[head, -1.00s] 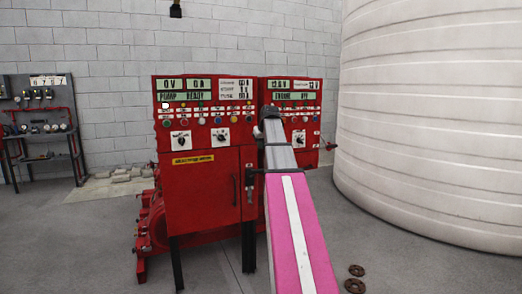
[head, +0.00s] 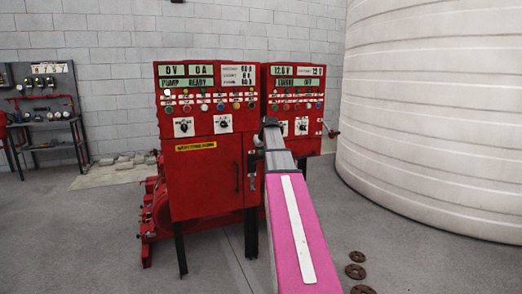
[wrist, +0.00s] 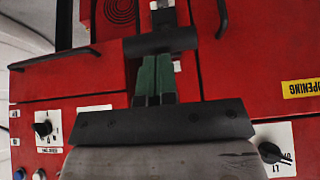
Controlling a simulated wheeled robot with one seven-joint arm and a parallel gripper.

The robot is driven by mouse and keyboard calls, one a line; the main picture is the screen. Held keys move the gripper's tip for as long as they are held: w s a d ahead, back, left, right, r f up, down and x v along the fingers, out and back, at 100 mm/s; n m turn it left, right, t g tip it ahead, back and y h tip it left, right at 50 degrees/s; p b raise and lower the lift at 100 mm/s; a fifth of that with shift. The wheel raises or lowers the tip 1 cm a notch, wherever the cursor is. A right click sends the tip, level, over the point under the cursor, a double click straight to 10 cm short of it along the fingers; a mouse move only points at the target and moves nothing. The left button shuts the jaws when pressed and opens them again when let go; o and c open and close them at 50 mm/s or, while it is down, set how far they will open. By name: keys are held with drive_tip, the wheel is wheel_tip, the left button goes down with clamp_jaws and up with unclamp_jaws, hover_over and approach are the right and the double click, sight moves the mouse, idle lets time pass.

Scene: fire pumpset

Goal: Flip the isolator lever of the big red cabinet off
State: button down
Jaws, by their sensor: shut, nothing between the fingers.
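The big red cabinet (head: 205,185) stands mid-picture in the head view, with displays, buttons and a door. In the wrist view, its red front (wrist: 255,60) fills most of the picture. The isolator lever (wrist: 160,42) shows there as a dark piece with a thick crossbar. My gripper (wrist: 153,60) has its green fingers shut together with nothing between them. The fingertips lie right at the crossbar in the picture; I cannot tell whether they touch it. In the head view, my arm hides most of the lever area and the gripper.
A second red panel (head: 293,105) adjoins the cabinet on the right. Black door handles (wrist: 222,18) and rotary knobs (wrist: 272,153) lie near the gripper. A large white tank (head: 430,120) stands at the right. Rusty discs (head: 355,271) lie on the floor, which is clear at front left.

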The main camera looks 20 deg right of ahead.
drive_tip(key=shift+s+f, duration=0.1)
drive_tip(key=shift+s, duration=0.05)
wheel_tip(320, 180, down, 18)
drive_tip(key=s+t, duration=0.2)
drive_tip(key=t, duration=0.3)
drive_tip(key=shift+s+t, duration=0.25)
drive_tip(key=shift+t, duration=0.15)
idle(0.9)
idle(0.5)
